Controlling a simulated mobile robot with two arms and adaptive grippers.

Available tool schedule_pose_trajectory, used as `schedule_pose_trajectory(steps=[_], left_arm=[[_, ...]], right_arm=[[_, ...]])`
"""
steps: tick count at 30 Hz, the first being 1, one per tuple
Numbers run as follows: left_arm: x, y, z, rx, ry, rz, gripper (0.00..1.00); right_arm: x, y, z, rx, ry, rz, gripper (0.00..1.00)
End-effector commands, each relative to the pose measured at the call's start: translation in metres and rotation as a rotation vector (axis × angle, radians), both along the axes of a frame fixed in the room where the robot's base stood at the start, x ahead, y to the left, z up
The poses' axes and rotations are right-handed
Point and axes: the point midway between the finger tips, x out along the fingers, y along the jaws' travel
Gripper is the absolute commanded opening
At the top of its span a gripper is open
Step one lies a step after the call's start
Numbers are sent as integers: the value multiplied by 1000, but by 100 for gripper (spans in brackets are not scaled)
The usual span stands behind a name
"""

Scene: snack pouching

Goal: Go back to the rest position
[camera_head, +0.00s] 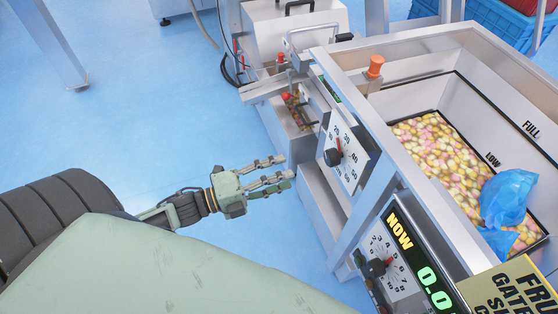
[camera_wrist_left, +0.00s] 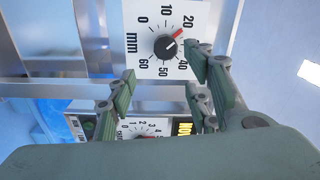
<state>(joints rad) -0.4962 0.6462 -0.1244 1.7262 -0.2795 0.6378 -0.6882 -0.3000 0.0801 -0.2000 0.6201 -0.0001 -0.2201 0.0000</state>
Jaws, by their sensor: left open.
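My left gripper (camera_head: 284,174) is green-grey, open and empty. In the head view it shows over the blue floor, left of the machine's white mm dial panel (camera_head: 344,153). In the left wrist view its fingers (camera_wrist_left: 160,84) are spread apart. The dial's black knob (camera_wrist_left: 166,47) with a red pointer shows behind and above the gap between them, and no finger covers the knob. My right gripper is in neither view.
A metal-framed hopper (camera_head: 395,158) holds yellow and pink sweets (camera_head: 436,155) and a blue bag (camera_head: 507,197). A lit display (camera_head: 420,262) with a second dial stands at the front. Blue floor (camera_head: 150,110) is clear on the left.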

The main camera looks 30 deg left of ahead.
Motion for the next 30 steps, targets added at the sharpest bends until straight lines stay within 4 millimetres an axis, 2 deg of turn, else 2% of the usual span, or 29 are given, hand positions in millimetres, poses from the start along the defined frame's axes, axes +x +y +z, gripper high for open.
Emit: schedule_pose_trajectory(steps=[10,11,14,17,18,22,24,26,27,29,30], left_arm=[[1,1,-2,-2,8,6,46],[2,3,-6,-4,18,14,46],[6,16,-32,-29,97,80,46],[8,40,-84,-81,252,206,46],[6,51,-111,-110,331,269,46],[-19,80,-204,-216,601,486,46],[-43,88,-252,-272,745,600,46],[-68,90,-290,-319,865,696,46],[-88,90,-315,-349,945,759,46],[-119,85,-348,-394,1062,851,46],[-142,80,-368,-420,1139,912,46]], right_arm=[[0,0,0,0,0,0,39],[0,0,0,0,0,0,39],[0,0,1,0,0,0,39],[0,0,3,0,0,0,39],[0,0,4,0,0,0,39],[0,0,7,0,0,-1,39],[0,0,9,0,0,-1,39],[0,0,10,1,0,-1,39],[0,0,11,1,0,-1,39],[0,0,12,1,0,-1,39],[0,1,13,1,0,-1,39]])
